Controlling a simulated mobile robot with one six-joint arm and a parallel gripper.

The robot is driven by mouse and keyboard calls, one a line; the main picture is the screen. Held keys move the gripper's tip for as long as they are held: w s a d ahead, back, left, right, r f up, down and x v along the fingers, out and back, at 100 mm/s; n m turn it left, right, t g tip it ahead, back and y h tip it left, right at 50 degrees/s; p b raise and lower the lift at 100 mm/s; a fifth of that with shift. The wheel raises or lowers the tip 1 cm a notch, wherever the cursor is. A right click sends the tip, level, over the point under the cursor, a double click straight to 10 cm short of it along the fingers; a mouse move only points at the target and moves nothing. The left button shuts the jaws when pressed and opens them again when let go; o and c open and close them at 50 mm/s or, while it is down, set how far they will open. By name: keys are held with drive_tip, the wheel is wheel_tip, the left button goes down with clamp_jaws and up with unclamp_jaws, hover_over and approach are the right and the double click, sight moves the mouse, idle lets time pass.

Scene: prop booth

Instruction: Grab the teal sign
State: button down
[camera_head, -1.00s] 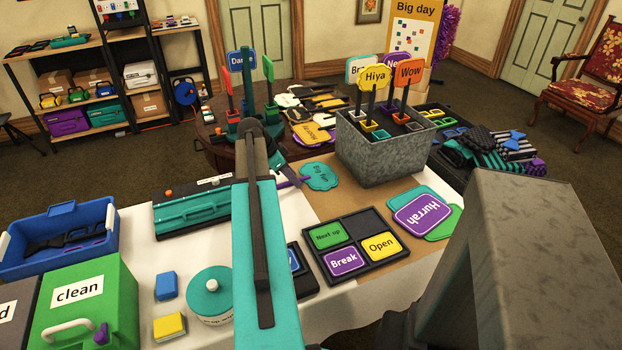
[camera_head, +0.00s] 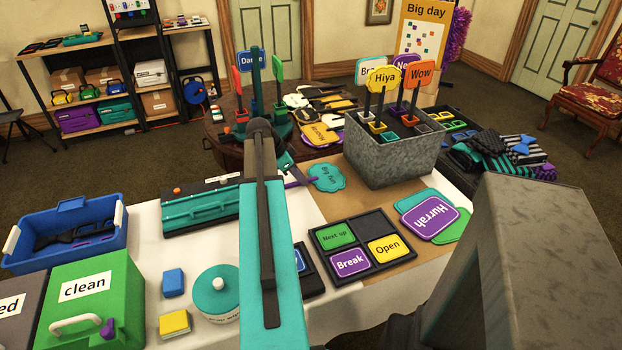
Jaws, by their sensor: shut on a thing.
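The teal sign (camera_head: 326,178) is a cloud-shaped board with dark "Big fun" lettering and a purple handle (camera_head: 299,182) pointing left. My gripper (camera_head: 293,177) is shut on the sign's purple handle. My own arm partly hides the fingers, so the exact grip is hard to see. I cannot tell whether the sign touches the table or is slightly above it.
A metal planter (camera_head: 378,165) with several upright signs stands right of the teal sign. A dark compartment tray (camera_head: 372,223) and a stack with the purple "Hurrah" sign (camera_head: 430,219) lie nearer. White cloth between is partly clear.

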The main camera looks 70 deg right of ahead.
sight(308, 179)
drive_tip(key=shift+r, duration=0.15)
drive_tip(key=shift+r, duration=1.45)
drive_tip(key=shift+s+a+r, duration=0.1)
drive_tip(key=shift+s+r, duration=0.05)
drive_tip(key=shift+r, duration=0.15)
drive_tip(key=s+a, duration=0.3)
drive_tip(key=s+a+r+b, duration=0.1)
drive_tip(key=s+a, duration=0.3)
drive_tip(key=s+a+b, duration=0.1)
drive_tip(key=s+a, duration=0.3)
drive_tip(key=shift+s+r, duration=0.15)
drive_tip(key=shift+r, duration=0.05)
